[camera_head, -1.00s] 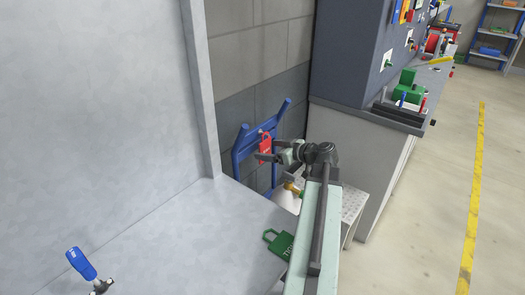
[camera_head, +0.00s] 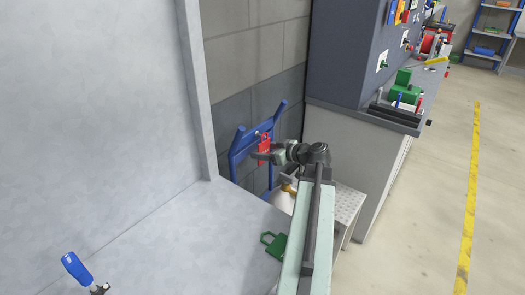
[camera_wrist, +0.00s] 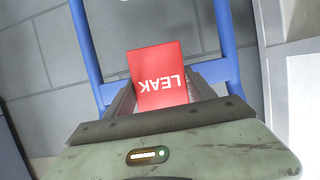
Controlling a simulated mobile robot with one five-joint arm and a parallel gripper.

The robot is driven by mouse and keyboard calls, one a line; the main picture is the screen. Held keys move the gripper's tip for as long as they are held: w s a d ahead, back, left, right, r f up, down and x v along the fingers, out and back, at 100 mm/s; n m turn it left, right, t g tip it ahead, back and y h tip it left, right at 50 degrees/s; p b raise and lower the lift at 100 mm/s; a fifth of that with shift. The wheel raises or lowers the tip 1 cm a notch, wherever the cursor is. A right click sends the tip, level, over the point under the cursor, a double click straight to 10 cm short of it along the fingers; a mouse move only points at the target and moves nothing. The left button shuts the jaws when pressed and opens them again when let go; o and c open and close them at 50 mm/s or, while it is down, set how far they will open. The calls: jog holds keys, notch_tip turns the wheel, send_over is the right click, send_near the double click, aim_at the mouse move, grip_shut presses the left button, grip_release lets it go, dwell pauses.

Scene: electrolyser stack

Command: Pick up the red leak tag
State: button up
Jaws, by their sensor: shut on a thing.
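The red leak tag (camera_head: 264,142) is at the blue frame (camera_head: 240,149) beside the grey block wall. In the wrist view the tag (camera_wrist: 158,76) shows its white word LEAK upside down, between the two fingers, with the blue frame's bars on both sides. My gripper (camera_head: 258,155) is shut on the tag; in the wrist view the fingers (camera_wrist: 162,98) press at its lower part. I cannot tell whether the tag still touches the frame.
A white bottle-like object (camera_head: 284,198) and a perforated step (camera_head: 345,207) are under my arm. A dark cabinet (camera_head: 340,55) stands to the right.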

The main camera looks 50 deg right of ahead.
jog(key=s+d, duration=0.1)
jog(key=s, duration=1.6)
jog(key=shift+d, duration=0.3)
jog(key=shift+s, duration=0.15)
